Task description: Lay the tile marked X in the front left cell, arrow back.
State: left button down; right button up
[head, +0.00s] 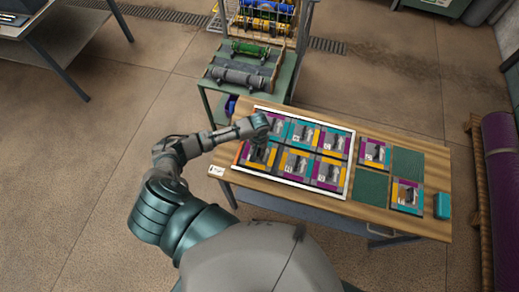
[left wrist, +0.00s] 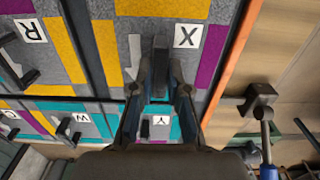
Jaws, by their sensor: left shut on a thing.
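The tile marked X (left wrist: 208,62) is grey with yellow and purple patches and shows below my left gripper (left wrist: 160,75) in the left wrist view. The fingers of my left gripper (head: 259,140) are shut on the tile's dark upright grip. The tile is at the front left cell of the white-edged frame (head: 347,190), beside the frame's orange left wall (left wrist: 233,60). I cannot tell whether it rests fully flat. My right gripper is not in view.
Tile R (left wrist: 35,55) lies beside tile X, and tiles Y (left wrist: 150,128) and W (left wrist: 75,120) lie behind. Two tiles (head: 374,153) (head: 407,196) and two bare green squares (head: 407,162) (head: 371,187) are right of the frame. A teal box (head: 442,205) stands at the table's right end.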

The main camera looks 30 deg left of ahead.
aim_at(259, 150)
pick_arm(q)
jog(key=shift+a+f, duration=0.1)
jog(key=shift+a, duration=0.1)
jog(key=c, duration=1.3)
grip_release()
jog(key=shift+a, duration=0.15)
jog(key=shift+o, duration=0.7)
jog(key=shift+s+a, duration=0.1)
jog(key=shift+d+r, duration=0.35)
notch_tip(259, 150, up, 12)
jog(key=shift+f, duration=0.25)
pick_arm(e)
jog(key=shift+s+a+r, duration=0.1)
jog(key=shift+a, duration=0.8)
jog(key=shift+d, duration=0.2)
